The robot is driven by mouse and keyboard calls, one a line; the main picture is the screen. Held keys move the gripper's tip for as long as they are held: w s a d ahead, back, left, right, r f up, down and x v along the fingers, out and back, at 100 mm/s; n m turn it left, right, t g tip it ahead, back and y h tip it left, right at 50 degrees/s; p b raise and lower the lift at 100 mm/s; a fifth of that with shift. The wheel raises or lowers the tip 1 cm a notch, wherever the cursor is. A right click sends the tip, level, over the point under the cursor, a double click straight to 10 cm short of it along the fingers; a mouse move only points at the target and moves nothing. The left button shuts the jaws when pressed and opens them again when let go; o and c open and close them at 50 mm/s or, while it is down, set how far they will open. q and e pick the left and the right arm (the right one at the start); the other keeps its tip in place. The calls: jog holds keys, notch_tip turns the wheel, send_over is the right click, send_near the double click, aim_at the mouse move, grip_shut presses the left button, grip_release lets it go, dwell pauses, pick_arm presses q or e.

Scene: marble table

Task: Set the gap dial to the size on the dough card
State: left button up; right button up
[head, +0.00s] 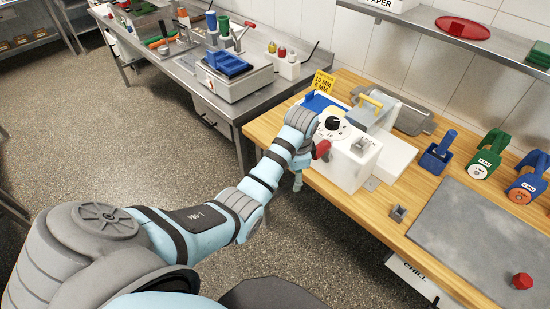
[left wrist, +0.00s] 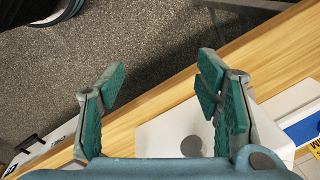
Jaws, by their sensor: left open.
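The white dough machine (head: 345,165) stands on the wooden table, with a black gap dial (head: 332,123) on its sloped face. The dial's marks are too small to read. The yellow dough card (head: 323,81) stands behind the machine; its lines seem to read 10 MM and 5 MM, but are not fully clear. My left gripper (head: 297,183) points down by the machine's front left side, below the dial and apart from it. In the left wrist view my left gripper (left wrist: 160,78) is open and empty, with the table edge beyond its fingers. My right gripper does not show.
A red knob (head: 322,149) sticks out of the machine near my left wrist.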

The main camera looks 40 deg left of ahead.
pick_arm(q)
jog(key=s+f+n, duration=0.2)
jog(key=s+f, duration=0.4)
jog(key=s, duration=0.3)
jog(key=shift+s+d+n+t, duration=0.3)
jog(key=shift+s+d+t, duration=0.05)
jog(key=shift+d+t, duration=0.1)
jog(key=w+f+n+t, duration=0.1)
jog(key=w+n+t, duration=0.15)
jog(key=w, duration=0.35)
notch_tip(320, 180, down, 8)
jog(key=t+b, duration=0.1)
jog(key=s+f+n+b, duration=0.2)
jog(key=s+f, duration=1)
jog(key=f, duration=0.4)
jog(key=s+f+g+b, duration=0.1)
jog(key=s+f, duration=0.2)
jog(key=s, duration=0.6)
jog(key=s+f+g+b, duration=0.1)
jog(key=s+f, duration=0.3)
jog(key=s, duration=0.6)
jog(key=s+f+g, duration=0.2)
jog(key=s+f, duration=0.1)
jog(key=s, duration=0.6)
jog(key=shift+s+d+f+n+b, duration=0.15)
jog(key=shift+f+n+b, duration=0.15)
jog(key=shift+n+b, duration=0.1)
